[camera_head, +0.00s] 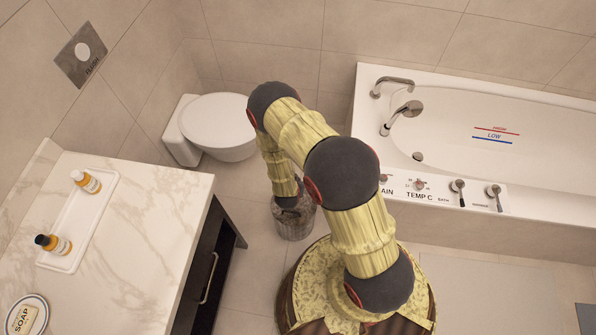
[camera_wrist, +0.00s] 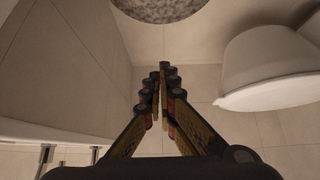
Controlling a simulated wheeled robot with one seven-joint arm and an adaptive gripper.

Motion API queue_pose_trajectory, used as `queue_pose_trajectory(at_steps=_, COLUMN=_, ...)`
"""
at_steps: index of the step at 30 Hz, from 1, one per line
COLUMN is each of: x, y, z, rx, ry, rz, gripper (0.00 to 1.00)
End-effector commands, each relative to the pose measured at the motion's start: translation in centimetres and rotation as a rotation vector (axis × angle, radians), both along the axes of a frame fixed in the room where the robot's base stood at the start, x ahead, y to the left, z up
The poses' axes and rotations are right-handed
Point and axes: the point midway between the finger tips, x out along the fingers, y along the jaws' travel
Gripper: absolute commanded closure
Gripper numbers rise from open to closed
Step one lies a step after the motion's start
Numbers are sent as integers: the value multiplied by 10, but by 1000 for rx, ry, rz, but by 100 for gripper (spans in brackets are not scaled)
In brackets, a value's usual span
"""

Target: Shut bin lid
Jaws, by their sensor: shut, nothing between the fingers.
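The bin (camera_head: 294,222) is a small grey mottled cylinder on the floor between the toilet and the bathtub. My arm comes down over its top in the head view, so the lid's position cannot be made out there. In the wrist view a rounded grey mottled part of the bin (camera_wrist: 160,8) shows at the top edge, cut off by the frame. My gripper (camera_wrist: 161,76) is shut and empty in the wrist view, its fingertips below that part in the picture and apart from it. In the head view the fingers are not clear.
The toilet (camera_head: 222,146) stands behind the bin to the left and also shows in the wrist view (camera_wrist: 265,62). The bathtub (camera_head: 470,222) is to the right. A marble-topped counter (camera_head: 150,220) with a tray (camera_head: 72,262) is at left. Bare floor lies around the bin.

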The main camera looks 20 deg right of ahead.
Motion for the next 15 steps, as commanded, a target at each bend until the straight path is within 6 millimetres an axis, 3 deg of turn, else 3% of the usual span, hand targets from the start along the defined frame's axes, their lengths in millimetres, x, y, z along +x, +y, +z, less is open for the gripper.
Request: queue_pose_trajectory(at_steps=15, x=-70, y=48, z=-69, rx=0, ry=1, rz=4, gripper=100)
